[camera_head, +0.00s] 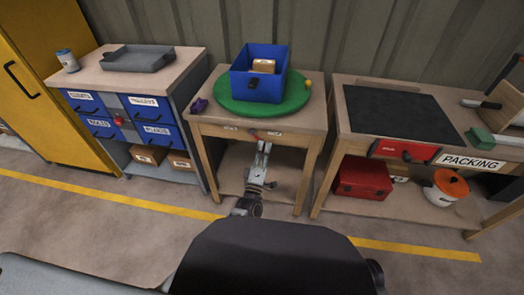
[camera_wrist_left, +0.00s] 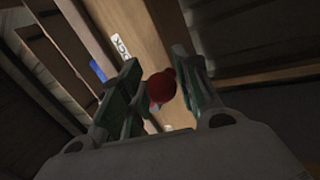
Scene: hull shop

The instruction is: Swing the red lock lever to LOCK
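The red lock lever (camera_head: 254,134) is on the front apron of the middle wooden table (camera_head: 207,108), between two small white labels whose text is too small to read in the head view. My left gripper (camera_head: 263,147) is just in front of and below it. In the left wrist view, the round red lever end (camera_wrist_left: 162,85) appears between the spread fingers of my left gripper (camera_wrist_left: 158,84). I cannot tell whether a finger touches it. A white label (camera_wrist_left: 121,47) there shows the letters "CK". My right gripper is not in view.
A green turntable (camera_head: 292,99) holds a blue bin (camera_head: 257,88) on the middle table. A drawer bench (camera_head: 178,78) stands left, a packing bench (camera_head: 340,120) right. The floor in front is clear.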

